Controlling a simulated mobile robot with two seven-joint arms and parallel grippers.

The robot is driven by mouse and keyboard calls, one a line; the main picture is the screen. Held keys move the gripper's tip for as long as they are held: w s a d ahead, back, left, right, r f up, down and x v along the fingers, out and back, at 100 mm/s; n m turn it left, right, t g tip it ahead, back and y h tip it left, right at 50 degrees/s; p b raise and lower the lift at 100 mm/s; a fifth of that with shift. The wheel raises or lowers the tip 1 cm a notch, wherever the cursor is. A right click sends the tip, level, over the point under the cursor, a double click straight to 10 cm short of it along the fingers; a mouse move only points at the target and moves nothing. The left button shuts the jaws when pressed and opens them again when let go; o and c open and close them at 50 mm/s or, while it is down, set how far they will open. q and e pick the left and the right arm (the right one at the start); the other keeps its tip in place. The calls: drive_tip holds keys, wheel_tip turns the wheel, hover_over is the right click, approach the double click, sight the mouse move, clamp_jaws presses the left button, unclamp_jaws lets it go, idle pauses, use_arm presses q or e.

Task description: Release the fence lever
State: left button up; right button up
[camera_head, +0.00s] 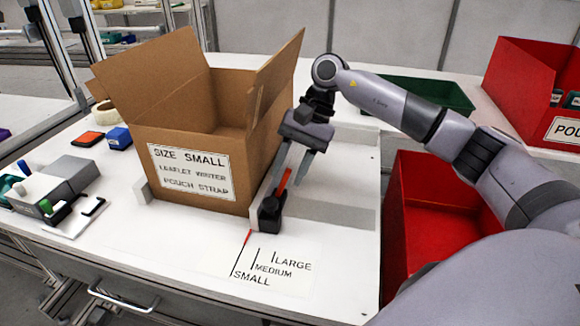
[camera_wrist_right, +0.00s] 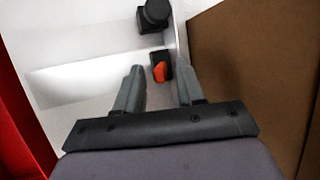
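The fence lever (camera_head: 284,186) is a red handle standing up at a slant from a black clamp block (camera_head: 270,213) at the front end of the pale fence (camera_head: 262,188). The fence runs along the right side of the box. My right gripper (camera_head: 289,183) points down over the clamp, its two fingers apart and the lever between them in the picture. In the right wrist view the open fingers (camera_wrist_right: 158,82) show the orange-red lever (camera_wrist_right: 159,72) just beyond the gap; contact cannot be told. My left gripper is not in view.
An open cardboard box (camera_head: 190,140) labelled SIZE SMALL stands close left of the fence. A printed scale (camera_head: 272,268) reads LARGE, MEDIUM, SMALL; a red pointer (camera_head: 247,238) is near the SMALL line. Red bins (camera_head: 435,225) stand right. The table front is clear.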

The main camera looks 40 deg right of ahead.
clamp_jaws()
drive_tip(key=shift+w+a+r+p, duration=0.15)
drive_tip(key=shift+a+p, duration=0.05)
drive_tip(key=shift+p, duration=0.15)
drive_tip(key=shift+w+a+g+h+p, duration=0.2)
drive_tip(key=shift+w+g+h+p, duration=0.15)
drive_tip(key=shift+g+h, duration=0.25)
unclamp_jaws()
drive_tip(key=s+v, duration=0.1)
drive_tip(key=v, duration=0.6)
drive_tip(key=shift+w, duration=0.5)
